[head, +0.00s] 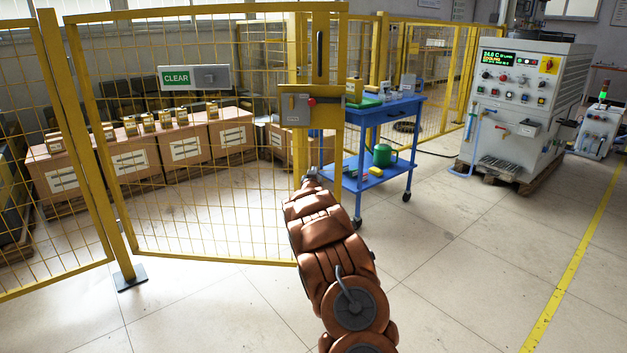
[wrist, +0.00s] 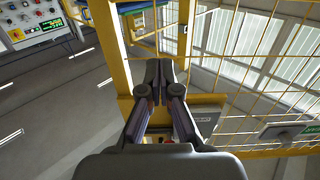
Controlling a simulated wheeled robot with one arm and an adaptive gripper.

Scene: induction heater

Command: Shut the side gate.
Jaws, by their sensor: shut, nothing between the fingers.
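The side gate (head: 215,180) is a yellow mesh panel in the head view, with a base-plated post at its left. It appears to stand swung away from the fence behind, with a gap at its right side. My gripper (head: 311,174) is at that edge, below the latch box. In the wrist view my gripper (wrist: 159,72) is shut and empty in front of the yellow frame (wrist: 112,65); contact cannot be told.
A blue cart (head: 372,108) stands right of the gate edge, with a green can on its lower shelf. A white control cabinet (head: 525,95) stands farther right. Cardboard boxes (head: 180,145) are behind the mesh. The floor at front right (head: 470,280) is clear.

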